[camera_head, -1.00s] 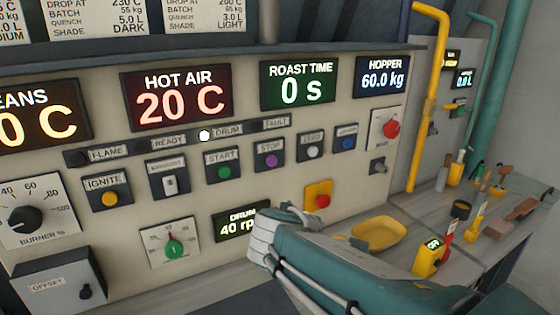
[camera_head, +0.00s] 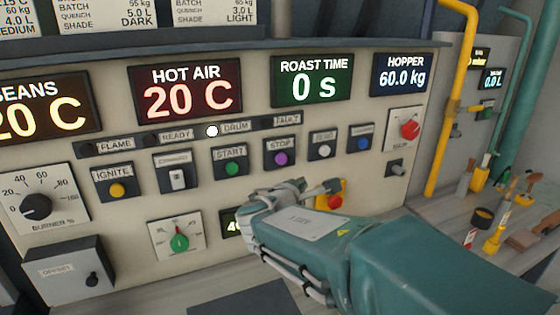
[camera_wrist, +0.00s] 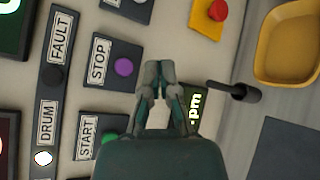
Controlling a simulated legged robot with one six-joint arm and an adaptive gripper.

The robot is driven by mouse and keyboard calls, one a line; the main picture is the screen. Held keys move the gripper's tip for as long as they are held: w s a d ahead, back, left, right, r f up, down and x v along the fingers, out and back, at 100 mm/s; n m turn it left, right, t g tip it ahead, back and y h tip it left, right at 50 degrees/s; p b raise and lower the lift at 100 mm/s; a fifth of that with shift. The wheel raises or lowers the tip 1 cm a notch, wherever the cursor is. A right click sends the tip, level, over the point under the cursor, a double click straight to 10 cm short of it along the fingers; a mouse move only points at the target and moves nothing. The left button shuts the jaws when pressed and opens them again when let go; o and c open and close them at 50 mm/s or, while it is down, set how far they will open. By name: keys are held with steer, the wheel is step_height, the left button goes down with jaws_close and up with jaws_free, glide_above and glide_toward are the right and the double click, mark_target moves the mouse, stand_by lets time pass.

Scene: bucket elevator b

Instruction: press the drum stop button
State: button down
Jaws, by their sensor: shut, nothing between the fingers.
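The drum stop button is a purple round button (camera_head: 281,158) on a dark plate labelled STOP, right of the green START button (camera_head: 232,168) on the panel. It also shows in the wrist view (camera_wrist: 124,67), just left of my fingertips. My gripper (camera_wrist: 158,66) is shut and empty, apart from the button in the picture; the gap between it and the panel is hard to judge. In the head view my gripper (camera_head: 335,187) is below and right of the STOP button, in front of the panel. The DRUM lamp (camera_head: 212,131) is lit white.
A red button on a yellow plate (camera_head: 335,202) lies close behind my gripper. White (camera_head: 325,151) and blue (camera_head: 362,144) buttons sit right of STOP. A red rotary switch (camera_head: 410,130) is farther right. A yellow tray (camera_wrist: 288,45) shows in the wrist view. The bench holds brushes and tools.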

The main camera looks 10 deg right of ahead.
mark_target(286, 161)
steer(key=w, duration=0.5)
steer(key=w+a, duration=0.1)
steer(key=w, duration=0.2)
steer(key=shift+w+a, duration=0.1)
steer(key=shift+w, duration=0.1)
steer(key=shift+a, duration=0.15)
steer(key=shift+w, duration=0.1)
stand_by(1.0)
steer(key=shift+w, duration=0.25)
steer(key=shift+w, duration=0.45)
stand_by(0.7)
steer(key=shift+s, duration=0.85)
